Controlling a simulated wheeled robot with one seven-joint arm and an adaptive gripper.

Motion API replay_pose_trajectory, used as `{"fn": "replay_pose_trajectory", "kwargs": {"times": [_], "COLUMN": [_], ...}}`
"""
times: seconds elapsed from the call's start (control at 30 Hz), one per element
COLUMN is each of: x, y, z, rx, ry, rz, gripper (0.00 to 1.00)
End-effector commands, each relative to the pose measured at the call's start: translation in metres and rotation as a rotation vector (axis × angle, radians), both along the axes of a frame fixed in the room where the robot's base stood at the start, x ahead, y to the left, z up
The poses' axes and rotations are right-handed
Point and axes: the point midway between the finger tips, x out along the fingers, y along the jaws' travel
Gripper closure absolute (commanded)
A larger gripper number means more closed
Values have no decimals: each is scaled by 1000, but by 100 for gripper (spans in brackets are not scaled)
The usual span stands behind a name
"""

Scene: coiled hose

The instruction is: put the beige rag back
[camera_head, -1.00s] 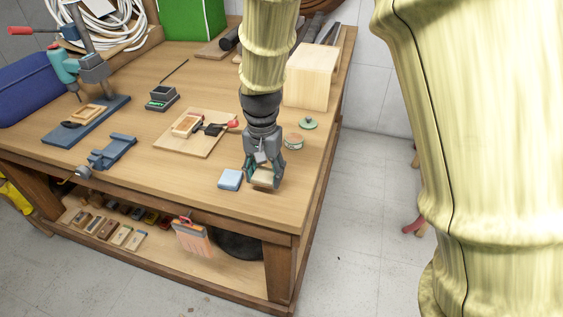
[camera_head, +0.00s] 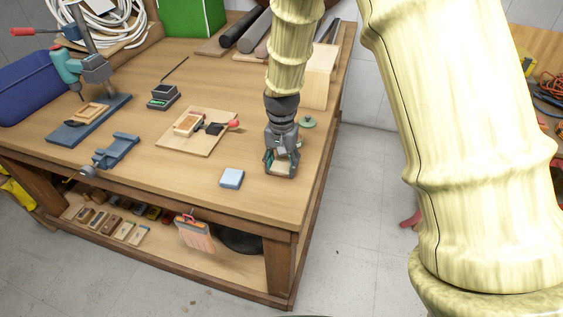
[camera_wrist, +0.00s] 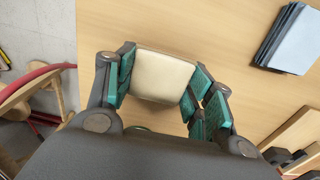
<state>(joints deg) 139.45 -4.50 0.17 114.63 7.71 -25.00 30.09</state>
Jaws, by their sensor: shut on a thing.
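The beige rag (camera_wrist: 160,75) is a small folded pad between the green-padded fingers of my gripper (camera_wrist: 158,84) in the wrist view. My gripper is shut on it. In the head view my gripper (camera_head: 281,168) points down near the right edge of the workbench (camera_head: 200,75), with a bit of the rag (camera_head: 280,168) showing between the fingers. I cannot tell whether the rag touches the bench top. A light blue folded rag (camera_head: 231,178) lies to the left of my gripper. It also shows in the wrist view (camera_wrist: 294,38).
A green round lid (camera_head: 307,123) lies behind my gripper. A board (camera_head: 205,140) with small tools lies to the left. A blue vise-like tool (camera_head: 115,150) is farther left. The bench top around the blue rag is clear.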

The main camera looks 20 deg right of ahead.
Motion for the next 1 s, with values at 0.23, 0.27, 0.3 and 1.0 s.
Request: {"fn": "replay_pose_trajectory", "kwargs": {"times": [0.23,0.27,0.3,1.0], "x": [0,0,0,1], "y": [0,0,0,0], "z": [-2,-2,-3,0], "rx": [0,0,0,0], "ry": [-2,-1,-1,-2], "rz": [0,0,0,0], "gripper": [69,69,69,26]}}
